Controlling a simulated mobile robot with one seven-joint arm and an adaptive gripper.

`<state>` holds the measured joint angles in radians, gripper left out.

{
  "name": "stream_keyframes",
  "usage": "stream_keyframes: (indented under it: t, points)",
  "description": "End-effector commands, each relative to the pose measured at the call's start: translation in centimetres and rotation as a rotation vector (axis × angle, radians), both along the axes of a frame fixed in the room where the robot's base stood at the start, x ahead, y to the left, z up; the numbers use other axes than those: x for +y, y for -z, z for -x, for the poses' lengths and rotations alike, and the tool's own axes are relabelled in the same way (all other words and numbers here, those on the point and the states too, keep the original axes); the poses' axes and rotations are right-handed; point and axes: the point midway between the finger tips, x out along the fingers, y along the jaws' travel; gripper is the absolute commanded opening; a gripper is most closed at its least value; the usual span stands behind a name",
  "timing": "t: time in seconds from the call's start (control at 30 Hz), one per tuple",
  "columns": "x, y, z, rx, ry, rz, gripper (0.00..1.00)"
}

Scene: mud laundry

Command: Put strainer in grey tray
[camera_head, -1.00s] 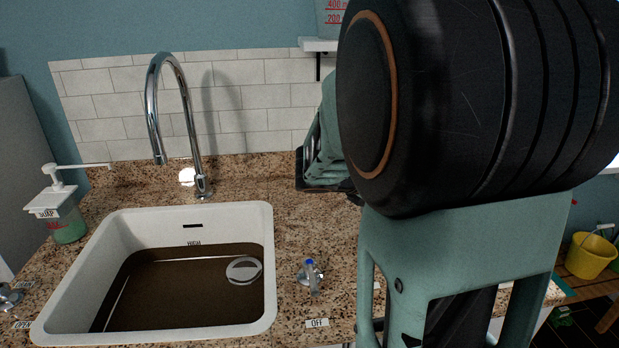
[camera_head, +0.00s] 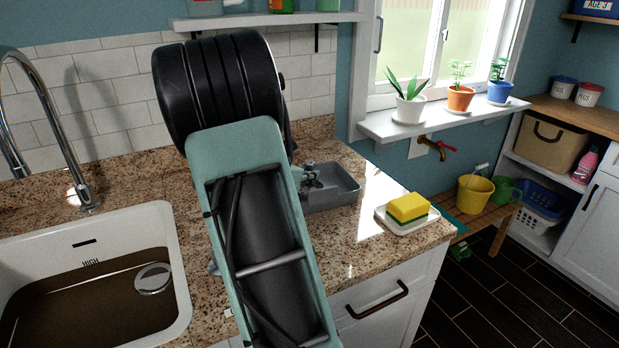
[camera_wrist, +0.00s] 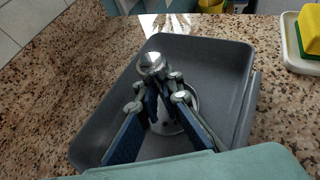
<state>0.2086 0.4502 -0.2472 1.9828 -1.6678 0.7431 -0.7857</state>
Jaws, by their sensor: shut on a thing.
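The grey tray (camera_head: 350,195) sits on the granite counter right of my arm. In the wrist view the tray (camera_wrist: 215,65) fills the middle, with its inside in sight. My gripper (camera_head: 311,174) is over the left part of the tray. In the wrist view my gripper (camera_wrist: 165,100) is shut on the metal strainer, which has a round knob (camera_wrist: 152,64) and a disc-like base (camera_wrist: 190,100) partly hidden by the fingers. The strainer is within the tray's outline. I cannot tell whether its base touches the tray floor.
A yellow sponge (camera_head: 408,207) on a white dish (camera_head: 385,218) lies right of the tray, near the counter edge. The sink (camera_head: 180,290) on the left holds brown water and a round light disc (camera_head: 153,279). Potted plants (camera_head: 460,97) stand on the windowsill.

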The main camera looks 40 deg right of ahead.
Motion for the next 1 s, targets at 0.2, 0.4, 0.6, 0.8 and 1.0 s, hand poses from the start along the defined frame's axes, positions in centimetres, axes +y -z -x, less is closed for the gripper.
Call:
stream_keyframes:
  t: [0.2,0.4,0.6,0.8,1.0]
  points:
    - [-0.01,0.17,0.03,-0.002,0.001,0.001,0.0]
    - [0.01,0.72,0.03,-0.001,0.0,0.001,0.0]
    - [0.02,0.53,0.04,-0.001,0.0,0.0,0.23]
    - [0.01,0.52,0.03,-0.001,0.0,0.0,0.23]
    - [0.58,-0.2,0.04,-0.002,-0.001,0.0,0.23]
